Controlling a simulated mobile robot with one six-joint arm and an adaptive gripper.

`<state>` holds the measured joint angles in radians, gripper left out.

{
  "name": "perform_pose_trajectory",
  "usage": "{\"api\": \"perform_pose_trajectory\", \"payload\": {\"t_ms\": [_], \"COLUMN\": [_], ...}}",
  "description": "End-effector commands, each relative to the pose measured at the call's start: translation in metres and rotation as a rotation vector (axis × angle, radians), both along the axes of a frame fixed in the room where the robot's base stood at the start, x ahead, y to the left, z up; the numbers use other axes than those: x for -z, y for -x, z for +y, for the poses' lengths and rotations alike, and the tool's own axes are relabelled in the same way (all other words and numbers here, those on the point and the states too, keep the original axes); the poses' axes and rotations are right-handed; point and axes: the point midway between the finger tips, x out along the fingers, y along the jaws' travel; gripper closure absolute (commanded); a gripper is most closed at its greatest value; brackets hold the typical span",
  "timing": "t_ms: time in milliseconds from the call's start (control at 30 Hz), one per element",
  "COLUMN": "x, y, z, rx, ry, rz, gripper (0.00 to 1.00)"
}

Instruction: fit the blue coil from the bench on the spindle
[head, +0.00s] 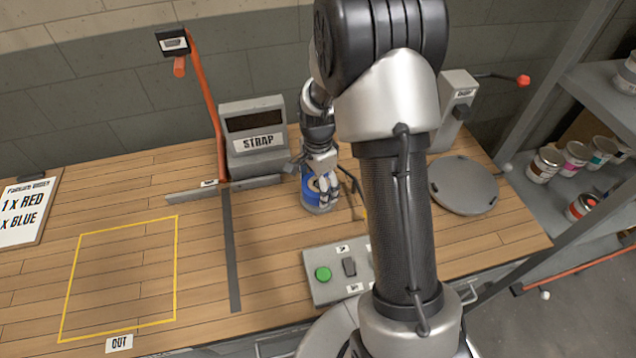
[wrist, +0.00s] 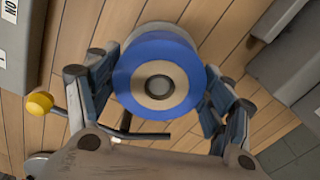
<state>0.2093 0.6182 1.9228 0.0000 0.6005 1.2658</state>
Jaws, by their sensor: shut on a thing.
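The blue coil (head: 318,193) is upright at the middle of the bench, right of the STRAP machine, with my gripper (head: 322,168) over it. In the wrist view the coil (wrist: 158,72) shows a blue top, a tan core and a dark-ringed grey centre. The fingers of my gripper (wrist: 160,100) are closed on it from both sides. I cannot tell whether the coil touches the wood below. A dark bent rod (wrist: 135,133) and a yellow knob (wrist: 40,103) are close by. I cannot make out the spindle for certain; my arm and the coil hide part of this area.
The STRAP machine (head: 253,137) with its orange arm (head: 205,85) stands left of the coil. A control box (head: 338,272) with a green button is in front. A round grey plate (head: 464,185) lies to the right. The yellow-outlined area (head: 122,275) at left is clear.

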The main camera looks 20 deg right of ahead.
Motion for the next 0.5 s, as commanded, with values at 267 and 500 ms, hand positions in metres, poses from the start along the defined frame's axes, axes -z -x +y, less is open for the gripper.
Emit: {"api": "perform_pose_trajectory", "payload": {"t_ms": [267,500], "x": [0.008,0.014], "y": [0.0,0.0], "z": [0.0,0.0], "rx": [0.0,0.0], "ry": [0.0,0.0], "rz": [0.0,0.0], "gripper": [0.54,0.54]}}
